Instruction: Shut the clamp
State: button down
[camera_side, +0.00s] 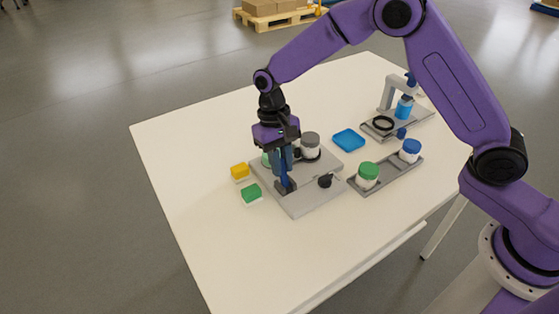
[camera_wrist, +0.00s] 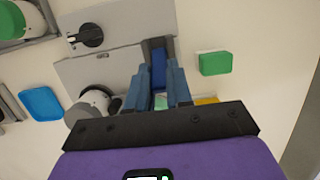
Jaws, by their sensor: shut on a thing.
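The clamp is on the grey fixture plate (camera_side: 305,200). It has a dark grey base (camera_side: 286,187) and a blue lever (camera_side: 284,179), which rises steeply from the base into my fingers. My gripper (camera_side: 281,165) points down over the plate. In the wrist view, my gripper's blue fingers (camera_wrist: 159,73) lie on either side of the blue lever (camera_wrist: 158,58) and are shut on it. The lever's upper end is hidden by the fingers. A jar with a grey lid (camera_side: 310,140) stands on the plate just behind my gripper.
A black knob (camera_side: 325,181) sits on the plate. Yellow (camera_side: 240,170) and green (camera_side: 251,192) blocks lie to the left. A tray (camera_side: 390,178) with green-lidded (camera_side: 368,171) and blue-lidded (camera_side: 411,147) jars is right. A blue dish (camera_side: 348,140) lies behind. The front table is clear.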

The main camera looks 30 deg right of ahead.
jog(key=shift+s+r+t, duration=0.25)
jog(key=shift+s+t, duration=0.4)
jog(key=shift+t, duration=0.55)
jog(key=shift+s+t, duration=0.65)
jog(key=shift+t, duration=0.65)
jog(key=shift+s+t, duration=0.1)
jog(key=shift+t, duration=0.3)
jog(key=c, duration=1)
grip_release()
jog(key=v, duration=1.7)
jog(key=shift+r, duration=0.2)
